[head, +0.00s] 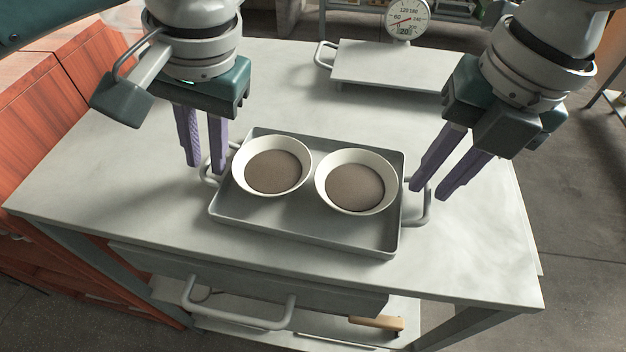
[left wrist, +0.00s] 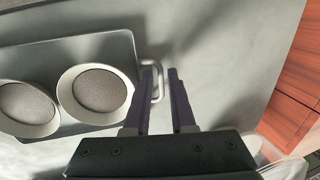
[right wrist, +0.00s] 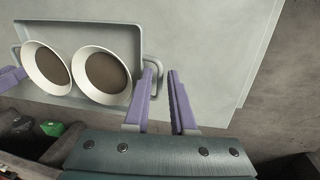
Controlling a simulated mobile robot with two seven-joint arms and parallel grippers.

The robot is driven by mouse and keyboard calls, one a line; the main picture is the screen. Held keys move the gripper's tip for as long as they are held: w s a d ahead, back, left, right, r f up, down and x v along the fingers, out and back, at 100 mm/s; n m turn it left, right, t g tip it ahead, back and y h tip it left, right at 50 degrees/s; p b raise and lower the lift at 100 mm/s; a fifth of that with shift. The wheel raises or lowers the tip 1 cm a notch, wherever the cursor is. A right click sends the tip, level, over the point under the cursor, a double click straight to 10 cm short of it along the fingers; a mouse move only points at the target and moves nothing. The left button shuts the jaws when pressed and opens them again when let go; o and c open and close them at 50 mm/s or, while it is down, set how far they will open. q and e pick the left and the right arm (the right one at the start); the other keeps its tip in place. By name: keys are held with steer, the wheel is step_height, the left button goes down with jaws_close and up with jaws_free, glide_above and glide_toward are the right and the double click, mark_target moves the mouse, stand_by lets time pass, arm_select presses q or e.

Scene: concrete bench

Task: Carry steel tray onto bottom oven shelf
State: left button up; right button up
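The steel tray (head: 300,222) lies flat on the bench, with two white bowls of brown contents, left (head: 273,172) and right (head: 356,187), side by side in it. It has a looped handle at each short end. My left gripper (head: 206,170) is open at the left handle; in the left wrist view its fingertips (left wrist: 160,74) are close around the handle bar. My right gripper (head: 428,192) is open at the right handle (head: 424,207); its fingertips (right wrist: 161,70) are close to that handle in the right wrist view. Neither gripper is closed on a handle. I cannot identify an oven shelf.
A scale with a round dial (head: 407,18) and pale flat plate (head: 388,66) stands at the back of the bench (head: 120,150). A drawer front with a handle (head: 240,318) is below the front edge. Red-brown wooden furniture (head: 40,130) stands at the left.

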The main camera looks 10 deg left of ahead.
arm_select(q)
steer(key=shift+a+f, duration=0.15)
steer(key=shift+f, duration=0.4)
arm_select(e)
steer(key=shift+f, duration=0.6)
arm_select(q)
jaws_close()
arm_select(e)
jaws_close()
steer(key=shift+r, duration=0.1)
